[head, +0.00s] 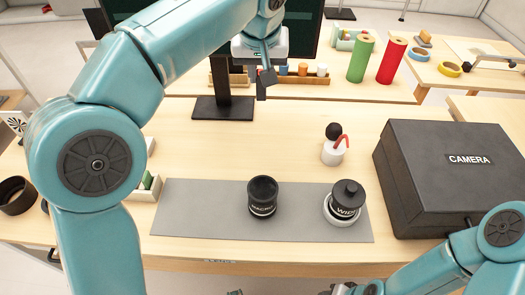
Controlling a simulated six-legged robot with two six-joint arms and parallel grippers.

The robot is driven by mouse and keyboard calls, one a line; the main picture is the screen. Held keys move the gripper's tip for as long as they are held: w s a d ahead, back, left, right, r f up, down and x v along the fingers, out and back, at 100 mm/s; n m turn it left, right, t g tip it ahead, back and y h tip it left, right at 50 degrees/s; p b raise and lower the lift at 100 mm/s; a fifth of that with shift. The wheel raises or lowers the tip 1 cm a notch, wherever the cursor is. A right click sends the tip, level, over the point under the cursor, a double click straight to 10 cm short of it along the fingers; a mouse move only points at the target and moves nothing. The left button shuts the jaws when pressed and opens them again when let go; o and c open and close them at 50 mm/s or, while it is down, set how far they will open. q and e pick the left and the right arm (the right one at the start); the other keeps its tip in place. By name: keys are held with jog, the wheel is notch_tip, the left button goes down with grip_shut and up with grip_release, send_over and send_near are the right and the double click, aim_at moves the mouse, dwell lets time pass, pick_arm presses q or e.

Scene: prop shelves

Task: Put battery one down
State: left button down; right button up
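I cannot make out battery one for certain in the head view. My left gripper (265,82) hangs from the teal arm above the back of the front table, beside the black monitor stand. Its dark fingers are seen side-on, and I cannot tell whether anything is between them. My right gripper (345,287) is only partly in view at the bottom edge, and its fingers are not clear. A pale tray (146,192) with a green item inside stands left of the grey mat, partly hidden by my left arm.
On the grey mat (215,215) stand a black MACRO lens (262,196) and a WIDE lens (344,205). A black CAMERA case (455,190) fills the right side. A white blower bottle (333,152) stands behind the mat. A monitor stand (224,107) is at the back.

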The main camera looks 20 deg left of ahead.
pick_arm(q)
jog(key=shift+s+d+f, duration=0.1)
jog(key=shift+s+f, duration=0.15)
jog(key=shift+f, duration=0.1)
jog(key=f+b, duration=0.1)
jog(key=f, duration=0.5)
jog(key=w+f+b, duration=0.1)
jog(key=f+b, duration=0.1)
jog(key=f, duration=0.5)
jog(key=w+f+b, duration=0.1)
jog(key=f+b, duration=0.1)
jog(key=f, duration=0.5)
jog(key=shift+d+f, duration=0.1)
jog(key=shift+d, duration=0.2)
jog(key=shift+s+r, duration=0.25)
jog(key=shift+s, duration=0.15)
jog(key=shift+w+f, duration=0.2)
jog(key=shift+f, duration=0.1)
jog(key=c, duration=1)
grip_release()
jog(key=shift+w, duration=0.1)
jog(key=shift+c, duration=0.2)
jog(key=shift+o, duration=0.3)
jog(key=shift+s+r, duration=0.15)
jog(key=shift+s, duration=0.05)
pick_arm(e)
jog(key=f, duration=0.5)
jog(key=shift+w+d+f, duration=0.1)
jog(key=shift+w+f, duration=0.2)
jog(key=shift+w, duration=0.1)
